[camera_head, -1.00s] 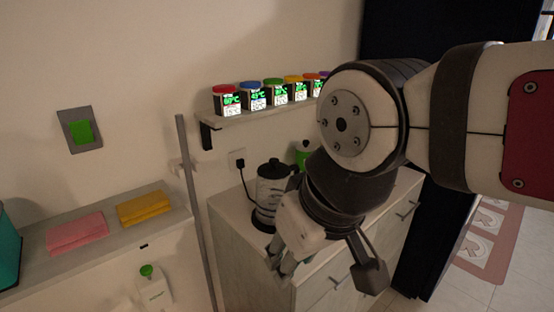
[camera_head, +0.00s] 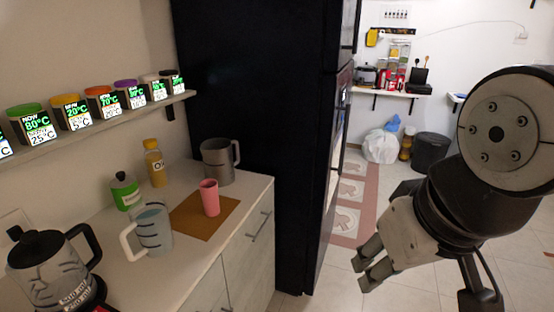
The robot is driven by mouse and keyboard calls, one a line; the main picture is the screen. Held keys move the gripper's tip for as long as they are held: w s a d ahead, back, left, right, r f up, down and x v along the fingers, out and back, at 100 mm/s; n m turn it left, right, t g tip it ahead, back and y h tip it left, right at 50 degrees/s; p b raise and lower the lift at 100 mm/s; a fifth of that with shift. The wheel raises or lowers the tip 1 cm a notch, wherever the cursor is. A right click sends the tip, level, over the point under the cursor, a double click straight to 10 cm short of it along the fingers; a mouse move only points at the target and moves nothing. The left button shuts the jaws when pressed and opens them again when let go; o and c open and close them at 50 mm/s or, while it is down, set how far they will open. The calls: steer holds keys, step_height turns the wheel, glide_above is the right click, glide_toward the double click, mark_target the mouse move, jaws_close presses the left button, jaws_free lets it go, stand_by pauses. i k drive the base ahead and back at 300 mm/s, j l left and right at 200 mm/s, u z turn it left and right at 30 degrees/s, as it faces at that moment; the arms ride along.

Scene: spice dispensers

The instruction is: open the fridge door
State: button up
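The tall black fridge (camera_head: 255,120) stands at the centre, just past the end of the counter. Its side panel faces me, and its front is seen at a steep angle along the right edge, where the door looks closed. A handle-like strip (camera_head: 345,85) shows on that front, but its details are hard to make out. My gripper (camera_head: 362,273) is at the lower right, over the floor, to the right of the fridge and apart from it. Its two fingers are spread with a gap, and nothing is between them.
The counter (camera_head: 215,240) at left bears a kettle (camera_head: 50,270), mugs, bottles and a pink cup (camera_head: 209,198). A shelf of spice dispensers (camera_head: 100,108) hangs above. Tiled floor (camera_head: 335,285) is open right of the fridge. A white bag (camera_head: 381,146) and bin (camera_head: 430,150) stand far back.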

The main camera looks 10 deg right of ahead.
mark_target(321, 224)
steer(key=i+l, duration=0.1)
steer(key=l, duration=0.3)
steer(key=i+l, duration=0.1)
steer(key=l, duration=0.35)
steer(key=i+l, duration=0.1)
steer(key=l, duration=0.3)
steer(key=i+l+z, duration=0.1)
steer(key=l, duration=0.35)
steer(key=i+j+u, duration=0.2)
steer(key=i, duration=0.2)
steer(key=l, duration=0.1)
